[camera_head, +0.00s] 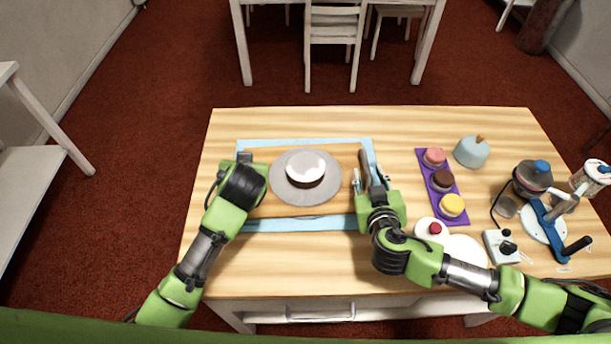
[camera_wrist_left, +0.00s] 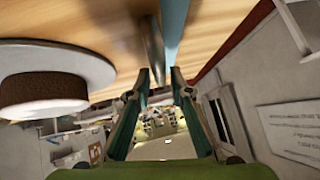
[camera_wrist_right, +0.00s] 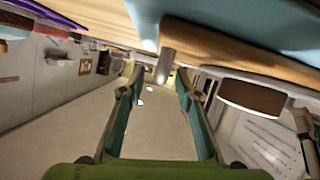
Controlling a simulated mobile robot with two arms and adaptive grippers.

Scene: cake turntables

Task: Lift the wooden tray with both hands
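The wooden tray (camera_head: 337,153) lies flat on a light blue mat (camera_head: 290,225) on the table. A grey round turntable (camera_head: 332,190) with a dark, white-topped cake (camera_head: 306,168) sits on it. My left gripper (camera_head: 243,158) is at the tray's left end; its fingers (camera_wrist_left: 164,72) are partly apart, with a handle (camera_wrist_left: 152,48) close to the tips. My right gripper (camera_head: 360,178) is at the right end; its fingers (camera_wrist_right: 160,72) are wide apart, with the other handle (camera_wrist_right: 165,65) between the tips. Contact with either handle is unclear.
A purple strip (camera_head: 429,169) with small cakes stands right of the tray. A blue-grey dome (camera_head: 472,152), white plates (camera_head: 466,250) and a blue-handled device (camera_head: 548,220) are farther right, partly near my right arm. The table's left margin is mostly bare.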

